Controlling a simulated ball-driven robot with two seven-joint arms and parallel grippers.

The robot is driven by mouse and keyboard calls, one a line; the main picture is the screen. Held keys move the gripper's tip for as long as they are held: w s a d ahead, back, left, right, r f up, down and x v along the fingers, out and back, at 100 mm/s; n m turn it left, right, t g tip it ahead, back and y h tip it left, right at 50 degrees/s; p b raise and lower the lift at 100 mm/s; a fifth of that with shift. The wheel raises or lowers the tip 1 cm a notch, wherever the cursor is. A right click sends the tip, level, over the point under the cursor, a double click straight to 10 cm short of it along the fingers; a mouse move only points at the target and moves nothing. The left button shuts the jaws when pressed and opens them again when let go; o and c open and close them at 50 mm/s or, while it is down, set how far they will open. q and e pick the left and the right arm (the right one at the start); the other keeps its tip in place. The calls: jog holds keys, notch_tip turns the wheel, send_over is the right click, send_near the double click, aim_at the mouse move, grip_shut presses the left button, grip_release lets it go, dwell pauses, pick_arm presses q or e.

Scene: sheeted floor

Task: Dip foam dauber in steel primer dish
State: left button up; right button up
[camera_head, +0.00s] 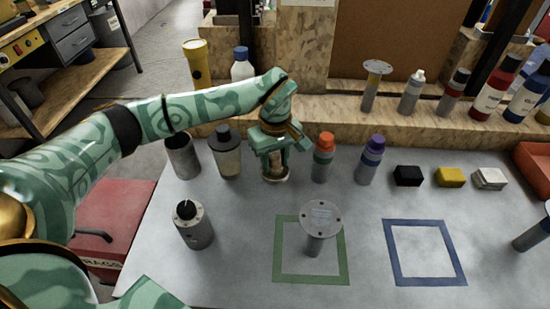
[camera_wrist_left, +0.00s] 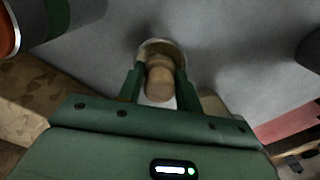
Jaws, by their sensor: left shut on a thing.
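My left gripper (camera_head: 274,165) is at the back of the grey table, pointing down between a grey-capped bottle and an orange-capped bottle. It is shut on the tan wooden handle of the foam dauber, which shows between the fingers in the left wrist view (camera_wrist_left: 160,82). A pale round metal rim (camera_wrist_left: 162,44), seemingly the steel primer dish, shows directly around and beyond the handle. The dauber's foam end is hidden, so I cannot tell whether it touches primer. My right gripper is not in view.
A grey flanged post (camera_head: 320,222) stands in the green taped square (camera_head: 280,250). The blue taped square (camera_head: 425,253) is empty. Black (camera_head: 408,176), yellow (camera_head: 449,177) and white (camera_head: 489,178) blocks lie right. A grey-capped bottle (camera_head: 226,155) and orange-capped bottle (camera_head: 324,158) flank my gripper.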

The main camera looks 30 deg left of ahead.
aim_at(275, 156)
pick_arm(q)
jog(key=shift+f, duration=0.45)
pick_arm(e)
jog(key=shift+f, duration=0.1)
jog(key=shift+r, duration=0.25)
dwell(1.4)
